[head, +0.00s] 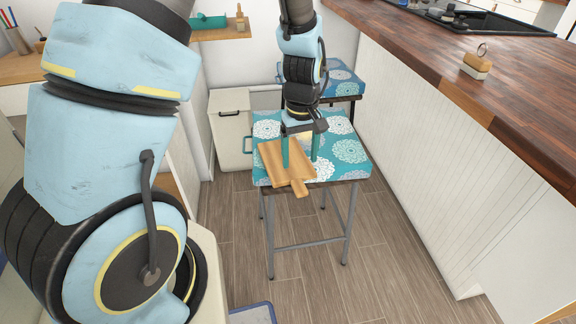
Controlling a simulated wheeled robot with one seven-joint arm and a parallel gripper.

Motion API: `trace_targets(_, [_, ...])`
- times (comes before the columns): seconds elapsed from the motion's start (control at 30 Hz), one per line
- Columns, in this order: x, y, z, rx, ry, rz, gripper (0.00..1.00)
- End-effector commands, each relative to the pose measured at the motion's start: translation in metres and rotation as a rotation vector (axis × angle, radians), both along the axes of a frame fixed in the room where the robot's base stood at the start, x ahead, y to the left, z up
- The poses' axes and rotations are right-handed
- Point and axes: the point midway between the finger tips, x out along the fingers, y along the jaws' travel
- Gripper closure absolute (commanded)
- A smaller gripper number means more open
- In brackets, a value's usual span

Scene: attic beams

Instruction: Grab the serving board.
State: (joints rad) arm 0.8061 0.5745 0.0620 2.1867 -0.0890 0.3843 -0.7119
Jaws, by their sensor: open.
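The wooden serving board (284,172) lies on the teal patterned seat of a stool (349,152). Its handle points toward the front and reaches over the seat's front edge. My gripper (300,158) is above the seat with its green fingers pointing down and spread apart. The left finger overlaps the board's far part in the picture. The right finger shows at or beyond the board's right edge. I cannot tell whether the fingertips touch the board. Nothing is seen held between them, and my fingers hide a little of the board.
A second patterned stool (345,82) stands behind. A wooden counter (440,60) runs along the right, with a small holder (477,66) on it. A white bin-like box (230,125) stands left of the stool. The floor in front (340,290) is clear.

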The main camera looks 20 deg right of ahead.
Motion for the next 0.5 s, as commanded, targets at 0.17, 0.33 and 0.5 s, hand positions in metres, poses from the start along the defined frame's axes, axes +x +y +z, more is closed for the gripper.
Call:
trace_targets(0.17, [0.0,0.0,-0.025,0.002,0.002,-0.001,0.22])
trace_targets(0.33, [0.0,0.0,-0.035,0.0,0.001,-0.002,0.22])
trace_targets(0.5, [0.004,0.003,-0.054,0.002,0.002,-0.001,0.22])
